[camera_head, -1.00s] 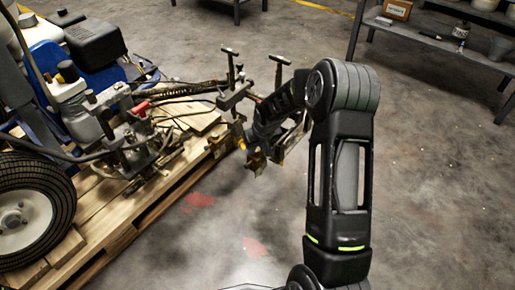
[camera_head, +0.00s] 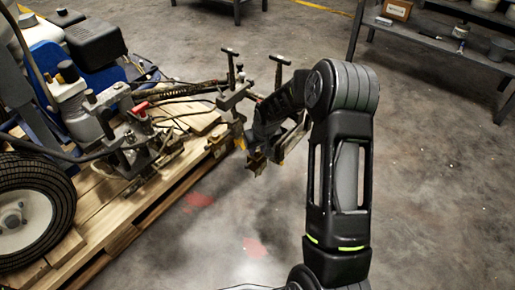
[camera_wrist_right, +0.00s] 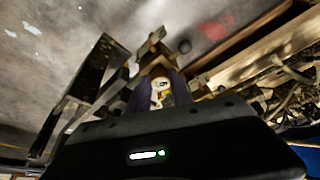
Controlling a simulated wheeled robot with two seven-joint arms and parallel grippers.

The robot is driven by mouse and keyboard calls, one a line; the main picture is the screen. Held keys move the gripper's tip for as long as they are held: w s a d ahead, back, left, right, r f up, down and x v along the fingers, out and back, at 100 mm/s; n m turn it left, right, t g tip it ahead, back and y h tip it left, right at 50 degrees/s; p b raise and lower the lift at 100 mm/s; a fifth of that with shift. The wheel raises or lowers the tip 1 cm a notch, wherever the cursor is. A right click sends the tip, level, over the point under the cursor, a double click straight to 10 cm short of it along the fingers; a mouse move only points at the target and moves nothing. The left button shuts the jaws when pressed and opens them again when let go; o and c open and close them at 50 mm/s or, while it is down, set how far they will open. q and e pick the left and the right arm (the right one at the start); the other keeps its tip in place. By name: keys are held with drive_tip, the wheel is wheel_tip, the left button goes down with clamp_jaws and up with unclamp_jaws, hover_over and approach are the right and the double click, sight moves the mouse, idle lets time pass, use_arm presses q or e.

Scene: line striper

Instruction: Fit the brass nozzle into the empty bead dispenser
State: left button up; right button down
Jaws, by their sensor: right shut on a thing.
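My right arm reaches across the head view to the outer end of the line striper's side arm. My right gripper (camera_head: 252,160) is there, its fingers partly hidden by my own wrist and the metal parts around it. In the right wrist view the gripper (camera_wrist_right: 160,92) is shut on a small brass-yellow piece, the nozzle (camera_wrist_right: 158,90). A brownish metal fitting (camera_wrist_right: 155,52), which may be the bead dispenser, shows just beyond the fingertips. I cannot tell whether the nozzle touches it. My left gripper is not in view.
The line striper (camera_head: 95,40), with a large black wheel (camera_head: 35,210), stands on a wooden pallet (camera_head: 150,215) at the left. T-handled clamps (camera_head: 230,65) rise close to my gripper. A shelf (camera_head: 440,40) stands at the back right. The concrete floor in front is clear.

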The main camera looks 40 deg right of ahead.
drive_tip(key=shift+s+f, duration=0.1)
drive_tip(key=shift+f, duration=0.2)
idle(0.4)
drive_tip(key=shift+r, duration=0.35)
idle(2.9)
drive_tip(key=c, duration=0.7)
unclamp_jaws()
drive_tip(key=shift+c, duration=0.2)
drive_tip(key=shift+r+p, duration=0.15)
drive_tip(key=shift+p, duration=0.2)
drive_tip(key=p+v, duration=0.5)
drive_tip(key=v, duration=0.1)
drive_tip(key=shift+r, duration=0.3)
drive_tip(key=shift+s, duration=0.1)
idle(0.5)
